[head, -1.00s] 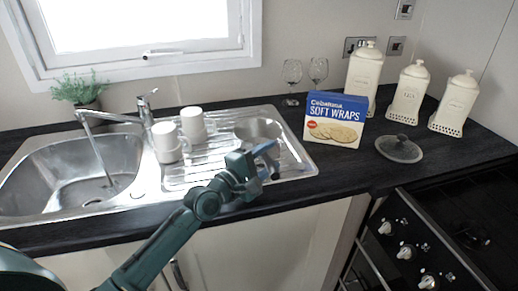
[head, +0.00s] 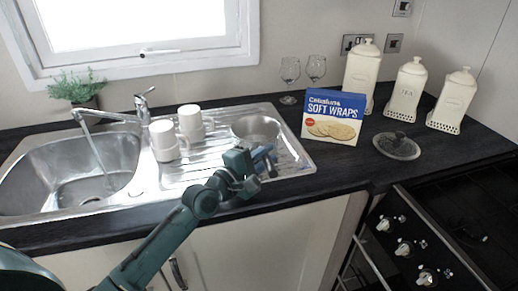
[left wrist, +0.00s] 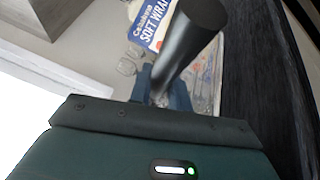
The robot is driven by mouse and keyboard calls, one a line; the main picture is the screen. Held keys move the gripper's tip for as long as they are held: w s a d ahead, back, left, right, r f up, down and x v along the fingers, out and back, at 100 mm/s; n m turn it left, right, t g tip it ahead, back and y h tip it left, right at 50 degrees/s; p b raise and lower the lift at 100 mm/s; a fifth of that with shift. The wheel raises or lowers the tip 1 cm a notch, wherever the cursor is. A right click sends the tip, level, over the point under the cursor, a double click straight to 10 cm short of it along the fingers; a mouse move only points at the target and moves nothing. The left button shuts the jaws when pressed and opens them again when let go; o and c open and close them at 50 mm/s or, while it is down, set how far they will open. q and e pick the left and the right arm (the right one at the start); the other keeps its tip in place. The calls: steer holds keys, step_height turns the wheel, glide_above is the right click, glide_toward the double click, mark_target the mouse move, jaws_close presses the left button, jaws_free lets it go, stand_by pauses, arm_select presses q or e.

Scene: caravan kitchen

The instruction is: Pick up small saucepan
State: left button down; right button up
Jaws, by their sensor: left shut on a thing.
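The small saucepan (head: 257,127) appears as a round, shiny metal bowl on the right part of the drainer; its edge is hard to tell from the metal around it. My left gripper (head: 265,158) is at its near side, above the front of the drainer. In the left wrist view, a thick dark handle (left wrist: 190,40) rises between the fingers of my left gripper (left wrist: 165,92), which is shut on it. The gripper hides part of the handle in the head view. My right gripper is not in view.
White mugs (head: 164,138) stand on the drainer to the left. A soft wraps box (head: 333,118) stands close on the right, with two wine glasses (head: 290,75) behind. A glass lid (head: 397,147) lies farther right. The tap (head: 142,105) runs into the sink (head: 60,175).

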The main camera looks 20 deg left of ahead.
arm_select(q)
step_height(320, 180, up, 10)
steer(key=shift+r+p, duration=0.15)
steer(key=shift+p, duration=0.9)
